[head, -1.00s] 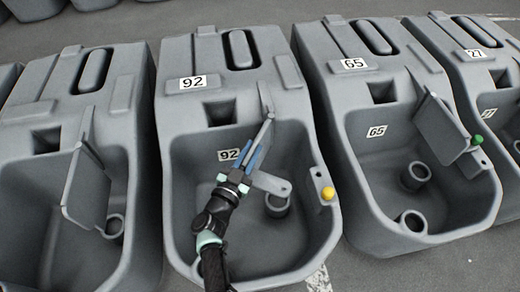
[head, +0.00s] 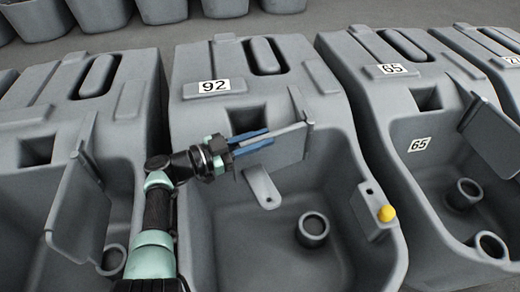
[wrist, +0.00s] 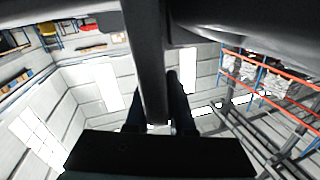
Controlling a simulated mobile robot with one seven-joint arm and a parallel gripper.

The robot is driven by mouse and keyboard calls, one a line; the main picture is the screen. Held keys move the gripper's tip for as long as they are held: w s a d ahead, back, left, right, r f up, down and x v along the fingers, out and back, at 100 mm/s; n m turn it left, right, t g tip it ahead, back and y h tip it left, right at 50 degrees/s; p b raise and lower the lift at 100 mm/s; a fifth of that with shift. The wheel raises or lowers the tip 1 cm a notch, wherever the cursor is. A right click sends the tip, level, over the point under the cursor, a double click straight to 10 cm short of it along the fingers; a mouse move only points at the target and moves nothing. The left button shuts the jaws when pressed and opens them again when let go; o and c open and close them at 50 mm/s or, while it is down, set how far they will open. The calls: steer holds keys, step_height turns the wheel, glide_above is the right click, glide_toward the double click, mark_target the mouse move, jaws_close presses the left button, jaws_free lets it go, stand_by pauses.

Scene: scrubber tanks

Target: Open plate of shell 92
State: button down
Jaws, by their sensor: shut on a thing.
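The shell marked 92 (head: 330,130) is a grey moulded tank with an open basin in front. Its plate (head: 290,152) is a grey panel standing over the basin, below the number label (head: 213,86). My gripper (head: 266,137) reaches in from the left, its blue fingers shut on the plate's upper edge, one on each side. A flat tab with a hole (head: 262,188) hangs below the plate. In the wrist view, a dark bar, apparently the plate's edge (wrist: 145,60), runs between the fingers. The plate hides the small label on the basin's back wall.
A yellow knob (head: 386,213) sits on the right rim of shell 92, and a round pipe stub (head: 312,230) stands on its basin floor. Shell 65 (head: 425,185) is close on the right. Another shell with its own plate (head: 78,215) is close on the left.

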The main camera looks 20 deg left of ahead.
steer(key=shift+w+a+b, duration=0.15)
steer(key=shift+w+b, duration=0.1)
steer(key=shift+b, duration=0.05)
steer(key=c, duration=0.8)
jaws_free()
step_height(320, 180, up, 9)
steer(key=p, duration=0.7)
steer(key=shift+f+p, duration=0.2)
steer(key=shift+p, duration=0.1)
steer(key=shift+r+p, duration=0.55)
steer(key=shift+r, duration=0.2)
